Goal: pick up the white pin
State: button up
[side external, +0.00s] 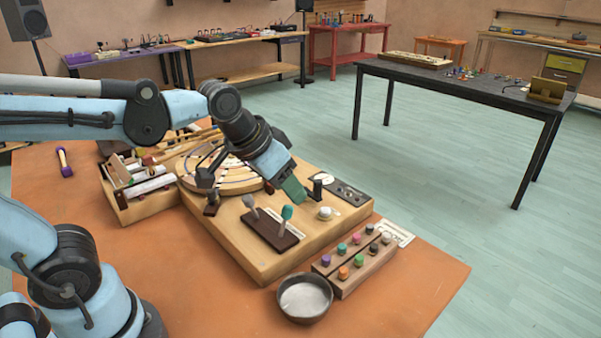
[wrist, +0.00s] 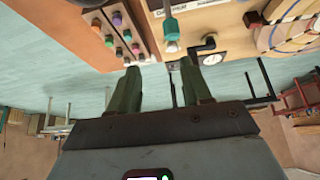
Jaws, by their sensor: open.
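The pin rack (side external: 355,275) is a wooden block holding several coloured pins at the front right of the table. A pale, whitish pin (side external: 386,238) stands at its right end, beside a black pin. In the wrist view a pale pin (wrist: 142,57) shows at the rack's near end, close to my left finger in the picture. My gripper (side external: 303,198) has green fingers and hangs above the wooden instrument board, behind and left of the rack. It also shows in the wrist view (wrist: 157,68), with its fingers apart and nothing between them.
The wooden board (side external: 235,240) carries two levers (side external: 286,213), a white knob (side external: 325,212) and a black upright post (side external: 318,187). A metal bowl (side external: 304,298) sits left of the rack. The orange tabletop (side external: 425,275) is clear at the right. A dark table (side external: 455,80) stands beyond.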

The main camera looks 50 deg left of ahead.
jog(key=w+d+r+m+g, duration=0.1)
jog(key=w+d+g, duration=0.1)
jog(key=w+d, duration=0.45)
jog(key=g, duration=0.1)
send_near(387, 235)
jog(key=f, duration=0.3)
jog(key=shift+w+a+f+m, duration=0.15)
jog(key=shift+w+f+m, duration=0.05)
jog(key=shift+w+m, duration=0.1)
jog(key=shift+x, duration=2.6)
jog(key=shift+w+r, duration=0.1)
jog(key=shift+w, duration=0.05)
jog(key=shift+c, duration=0.5)
grip_shut()
